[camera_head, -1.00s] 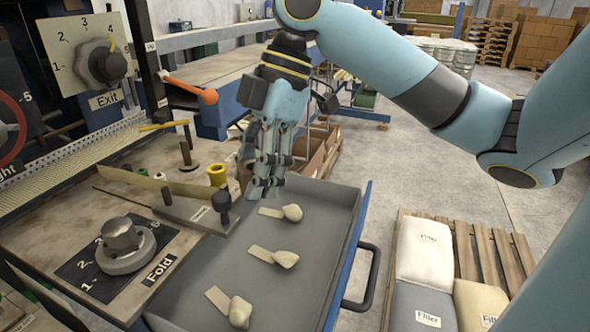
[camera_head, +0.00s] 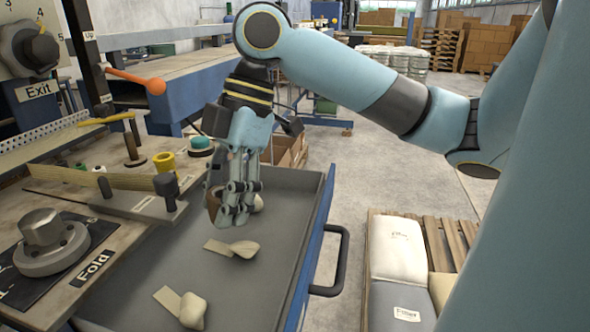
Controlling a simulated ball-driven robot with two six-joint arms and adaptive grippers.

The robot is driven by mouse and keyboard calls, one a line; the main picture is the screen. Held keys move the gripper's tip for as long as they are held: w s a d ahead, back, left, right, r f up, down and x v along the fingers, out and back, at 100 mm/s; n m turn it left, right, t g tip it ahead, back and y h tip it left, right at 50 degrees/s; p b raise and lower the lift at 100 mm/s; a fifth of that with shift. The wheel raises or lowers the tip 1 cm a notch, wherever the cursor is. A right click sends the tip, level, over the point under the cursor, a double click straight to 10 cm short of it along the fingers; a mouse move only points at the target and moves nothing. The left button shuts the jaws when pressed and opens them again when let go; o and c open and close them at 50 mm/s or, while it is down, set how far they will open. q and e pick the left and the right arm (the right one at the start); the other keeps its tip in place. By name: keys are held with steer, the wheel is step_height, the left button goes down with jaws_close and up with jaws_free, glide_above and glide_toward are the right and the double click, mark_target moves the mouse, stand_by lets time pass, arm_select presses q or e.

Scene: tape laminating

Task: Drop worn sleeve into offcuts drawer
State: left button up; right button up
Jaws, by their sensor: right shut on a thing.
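My right gripper (camera_head: 233,215) is over the far part of the open grey drawer (camera_head: 262,281), pointing down. It is shut on a small brown piece, seemingly the worn sleeve (camera_head: 214,197), which shows at the left of the fingers and is partly hidden by them. I cannot tell whether the piece touches the drawer floor. Several pale offcuts lie in the drawer: one in the middle (camera_head: 243,249), one nearer (camera_head: 190,309), and one partly hidden behind the fingers. My left gripper is not in view.
The bench with the Fold dial (camera_head: 45,240) and a flat bar with black knobs (camera_head: 130,200) borders the drawer on the left. A yellow spool (camera_head: 164,162) stands behind it. The drawer handle (camera_head: 335,262) is at right, near a pallet with filler bags (camera_head: 397,250).

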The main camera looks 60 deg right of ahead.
steer(key=o, duration=1.3)
steer(key=shift+r, duration=0.1)
steer(key=shift+v, duration=3.7)
